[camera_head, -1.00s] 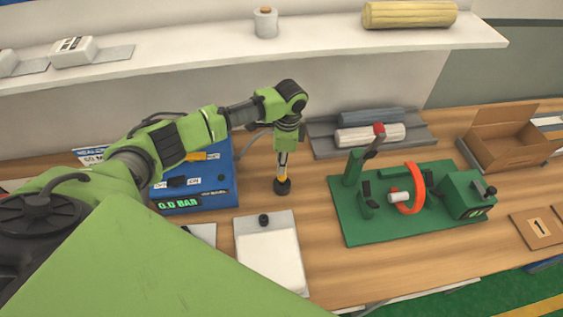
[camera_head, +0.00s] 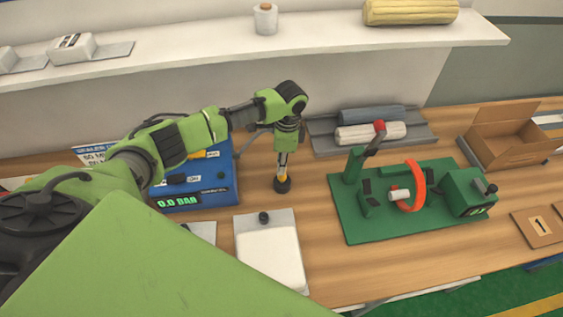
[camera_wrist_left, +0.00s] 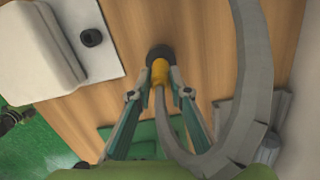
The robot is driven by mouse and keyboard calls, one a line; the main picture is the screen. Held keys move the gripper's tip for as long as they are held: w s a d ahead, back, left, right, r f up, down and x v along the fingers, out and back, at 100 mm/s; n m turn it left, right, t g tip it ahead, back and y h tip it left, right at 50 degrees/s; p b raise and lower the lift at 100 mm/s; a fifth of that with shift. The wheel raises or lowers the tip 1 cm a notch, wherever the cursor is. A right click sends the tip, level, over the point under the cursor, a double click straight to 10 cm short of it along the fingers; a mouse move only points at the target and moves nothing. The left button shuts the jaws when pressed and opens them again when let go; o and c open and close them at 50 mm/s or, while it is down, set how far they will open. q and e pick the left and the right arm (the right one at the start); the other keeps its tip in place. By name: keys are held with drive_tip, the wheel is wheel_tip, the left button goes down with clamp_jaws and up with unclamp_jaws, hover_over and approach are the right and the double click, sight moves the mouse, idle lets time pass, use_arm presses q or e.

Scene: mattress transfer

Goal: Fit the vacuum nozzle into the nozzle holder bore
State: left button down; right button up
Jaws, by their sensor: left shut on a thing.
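My left gripper (camera_head: 284,160) points straight down over the bare wood behind the white pad. It also shows in the left wrist view (camera_wrist_left: 157,85). It is shut on the vacuum nozzle (camera_head: 282,184), which has a yellow band and a wide black foot. In the left wrist view the nozzle (camera_wrist_left: 159,54) sits between the fingertips, with a grey hose (camera_wrist_left: 258,75) curving past it on the right. The black foot is at or close above the table; I cannot tell if it touches. I cannot make out the nozzle holder bore. My right gripper is not in view.
A blue box (camera_head: 220,185) with a pressure display stands to the left. A white pad on a plate (camera_head: 268,255), with a black cap (camera_head: 263,217), lies in front. A green fixture (camera_head: 340,230) with an orange ring (camera_head: 417,185) and red-knobbed lever (camera_head: 380,126) stands to the right.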

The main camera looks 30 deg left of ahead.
use_arm(q)
drive_tip(key=shift+f+b, duration=0.4)
drive_tip(key=shift+f, duration=0.5)
drive_tip(key=c, duration=1.8)
unclamp_jaws()
drive_tip(key=r, duration=1.2)
drive_tip(key=shift+w+d, duration=0.3)
drive_tip(key=shift+d, duration=0.1)
